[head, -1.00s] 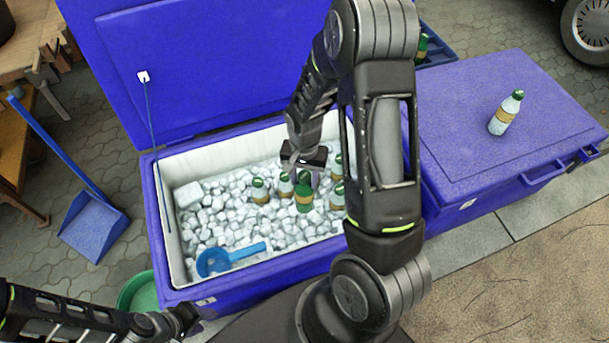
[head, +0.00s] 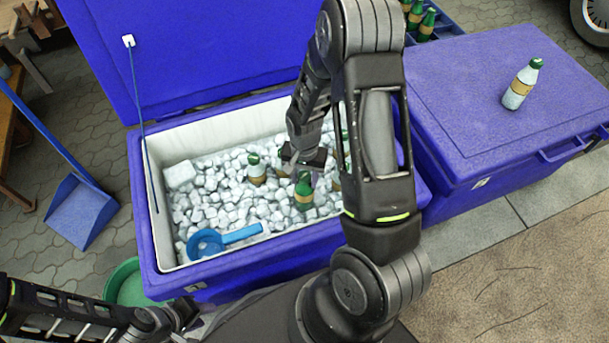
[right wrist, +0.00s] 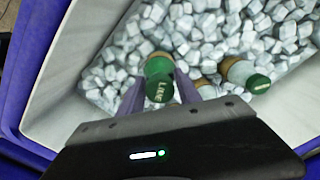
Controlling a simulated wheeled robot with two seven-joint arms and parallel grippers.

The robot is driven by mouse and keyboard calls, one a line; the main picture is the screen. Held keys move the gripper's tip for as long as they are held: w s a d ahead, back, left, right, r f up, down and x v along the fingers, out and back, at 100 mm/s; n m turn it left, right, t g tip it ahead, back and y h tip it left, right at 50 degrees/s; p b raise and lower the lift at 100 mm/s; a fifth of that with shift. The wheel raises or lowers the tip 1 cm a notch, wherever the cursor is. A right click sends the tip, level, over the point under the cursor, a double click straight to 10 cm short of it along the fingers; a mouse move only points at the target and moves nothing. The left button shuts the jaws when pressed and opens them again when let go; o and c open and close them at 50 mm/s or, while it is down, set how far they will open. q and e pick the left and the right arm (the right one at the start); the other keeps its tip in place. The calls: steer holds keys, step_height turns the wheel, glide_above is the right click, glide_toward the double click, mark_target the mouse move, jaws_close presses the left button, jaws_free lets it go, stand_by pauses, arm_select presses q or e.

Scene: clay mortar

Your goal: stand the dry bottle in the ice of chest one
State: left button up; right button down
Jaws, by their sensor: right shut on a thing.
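Chest one (head: 235,288) is the open blue chest with a white lining, full of ice (head: 225,205). My right gripper (head: 302,172) is down inside it, shut on a clear green bottle (head: 304,193) with a tan label. The bottle is roughly upright, its green cap between the fingers (right wrist: 160,90) in the right wrist view. Whether its base touches the ice cannot be told. A frosted bottle (head: 256,170) stands in the ice to its left; another (right wrist: 245,76) is close by. My left gripper (head: 185,316) is at the lower left, outside the chest; its jaws are unclear.
A blue scoop (head: 215,242) lies on the ice at front left. A closed blue chest (head: 490,115) stands at right, a frosted bottle (head: 522,84) on its lid. Behind it, a crate (head: 447,29) holds green bottles. A dustpan (head: 80,213) and green tub (head: 127,285) are at left.

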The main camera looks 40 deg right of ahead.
step_height(320, 180, down, 2)
steer(key=shift+f+b, duration=0.2)
steer(key=shift+b, duration=0.45)
steer(key=shift+f+b, duration=0.45)
steer(key=shift+f, duration=0.15)
steer(key=shift+f+b, duration=0.4)
steer(key=shift+f, duration=0.2)
steer(key=shift+c, duration=1.4)
jaws_free()
step_height(320, 180, up, 27)
steer(key=p, duration=2.3)
